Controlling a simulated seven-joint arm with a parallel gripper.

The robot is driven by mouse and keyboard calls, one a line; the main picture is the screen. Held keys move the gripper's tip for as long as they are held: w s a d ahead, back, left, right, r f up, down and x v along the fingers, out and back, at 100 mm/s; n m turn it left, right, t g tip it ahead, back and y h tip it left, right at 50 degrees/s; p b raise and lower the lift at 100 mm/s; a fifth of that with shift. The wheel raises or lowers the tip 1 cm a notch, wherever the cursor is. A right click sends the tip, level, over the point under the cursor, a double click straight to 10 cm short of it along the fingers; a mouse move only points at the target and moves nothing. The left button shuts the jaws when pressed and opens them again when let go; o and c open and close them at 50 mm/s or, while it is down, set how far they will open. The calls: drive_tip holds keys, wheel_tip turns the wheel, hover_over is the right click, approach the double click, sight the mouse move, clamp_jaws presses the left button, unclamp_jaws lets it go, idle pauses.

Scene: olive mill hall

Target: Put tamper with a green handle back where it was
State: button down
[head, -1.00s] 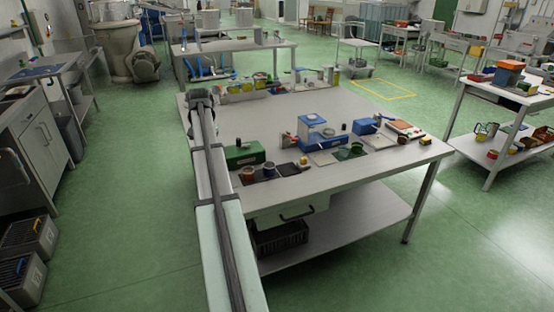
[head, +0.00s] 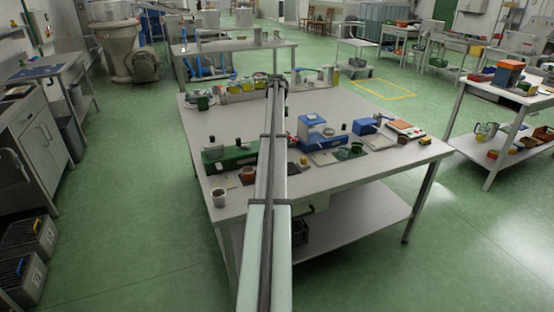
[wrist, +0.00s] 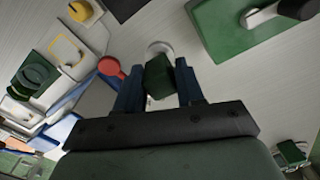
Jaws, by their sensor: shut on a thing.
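My gripper (wrist: 158,88) is shut on the green handle (wrist: 158,76) of the tamper in the wrist view. A pale round metal part (wrist: 159,47) shows just beyond the handle, and it looks like the tamper's base. I cannot tell whether it touches the table. In the head view the end of my arm is over the far middle of the steel table (head: 235,115), and the tamper cannot be made out there. A green machine (head: 226,158) with a lever stands left of my arm, and a blue machine (head: 316,126) stands right of it.
A white cup (head: 219,197) and a brown cup (head: 247,175) stand near the front left edge. A green cup (head: 357,148) and a blue box (head: 363,127) stand at the right. A red round knob (wrist: 109,66) is close beside the left finger.

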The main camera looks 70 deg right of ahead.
drive_tip(key=shift+w+d+f+n, duration=0.1)
drive_tip(key=shift+d+f+n, duration=0.05)
drive_tip(key=shift+d+n, duration=0.2)
drive_tip(key=shift+a+f, duration=0.1)
drive_tip(key=shift+f, duration=4.7)
drive_tip(key=shift+f, duration=0.15)
drive_tip(key=c, duration=0.7)
unclamp_jaws()
wheel_tip(320, 180, up, 12)
drive_tip(key=shift+r, duration=0.15)
